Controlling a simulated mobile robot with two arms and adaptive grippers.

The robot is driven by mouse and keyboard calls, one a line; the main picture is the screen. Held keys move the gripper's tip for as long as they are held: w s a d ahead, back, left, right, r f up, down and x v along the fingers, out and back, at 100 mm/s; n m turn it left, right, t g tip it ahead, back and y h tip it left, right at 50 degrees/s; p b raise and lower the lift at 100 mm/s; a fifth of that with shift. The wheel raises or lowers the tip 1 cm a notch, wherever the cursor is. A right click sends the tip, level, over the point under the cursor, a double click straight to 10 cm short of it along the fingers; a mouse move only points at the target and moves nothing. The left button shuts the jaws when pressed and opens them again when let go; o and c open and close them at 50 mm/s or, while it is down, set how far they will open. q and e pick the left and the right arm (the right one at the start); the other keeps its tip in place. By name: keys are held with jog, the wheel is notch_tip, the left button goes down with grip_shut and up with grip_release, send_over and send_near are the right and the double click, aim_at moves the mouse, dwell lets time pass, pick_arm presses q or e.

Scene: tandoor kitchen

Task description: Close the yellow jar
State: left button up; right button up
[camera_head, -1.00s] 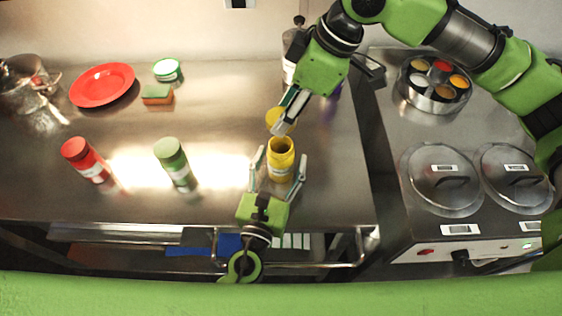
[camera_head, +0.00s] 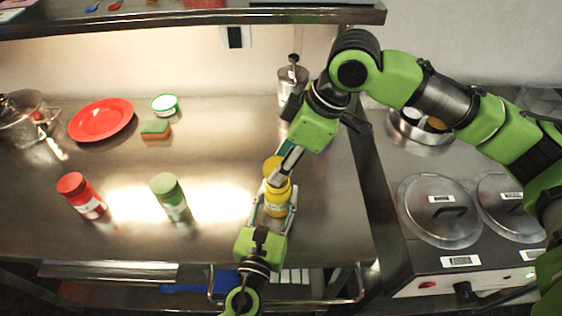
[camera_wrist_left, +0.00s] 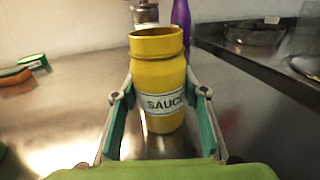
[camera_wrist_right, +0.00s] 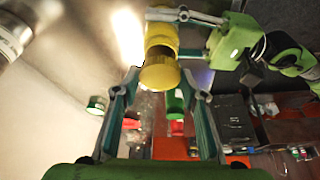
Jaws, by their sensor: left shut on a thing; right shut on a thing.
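The yellow jar (camera_head: 277,205) stands upright on the steel counter; its "SAUCE" label shows in the left wrist view (camera_wrist_left: 160,85). My left gripper (camera_head: 274,210) is shut on the jar's body, a finger on each side. My right gripper (camera_head: 279,178) is shut on the yellow lid (camera_head: 271,166), just above the jar in the head view. The lid also shows between the fingers in the right wrist view (camera_wrist_right: 160,72), with the jar (camera_wrist_right: 161,36) beyond it. The left wrist view shows the jar's top rim without the lid. The jar's mouth is hidden in the head view.
A green jar (camera_head: 171,198) and a red jar (camera_head: 82,196) stand to the left. A red plate (camera_head: 101,120), a sponge (camera_head: 155,129) and a green-rimmed tub (camera_head: 164,104) lie behind. Lidded pots (camera_head: 440,208) stand right. A metal dispenser (camera_head: 291,84) stands at the back.

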aim_at(278, 195)
jog(key=shift+f, duration=0.5)
jog(key=shift+f, duration=0.85)
jog(key=shift+f, duration=0.6)
